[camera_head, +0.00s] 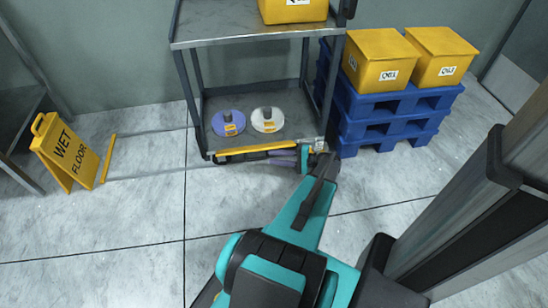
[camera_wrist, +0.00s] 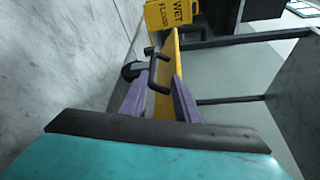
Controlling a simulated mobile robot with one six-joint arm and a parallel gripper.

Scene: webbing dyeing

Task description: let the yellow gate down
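The yellow gate (camera_head: 250,149) shows as a narrow yellow strip along the front edge of the grey cart's bottom shelf. In the wrist view the gate (camera_wrist: 168,88) runs away from me as a long yellow bar. A black handle (camera_wrist: 155,70) stands on it near my fingertips. My gripper (camera_head: 272,157) is low in front of the shelf, and its purple fingers point left along the gate. In the wrist view my gripper (camera_wrist: 158,82) has its fingers apart, with the handle and gate between them. Contact with the handle cannot be told.
A purple spool (camera_head: 228,123) and a white spool (camera_head: 267,120) lie on the cart's bottom shelf (camera_head: 205,152). A yellow wet floor sign (camera_head: 65,152) stands left. Blue pallets (camera_head: 385,110) with two yellow bins stand right of the cart.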

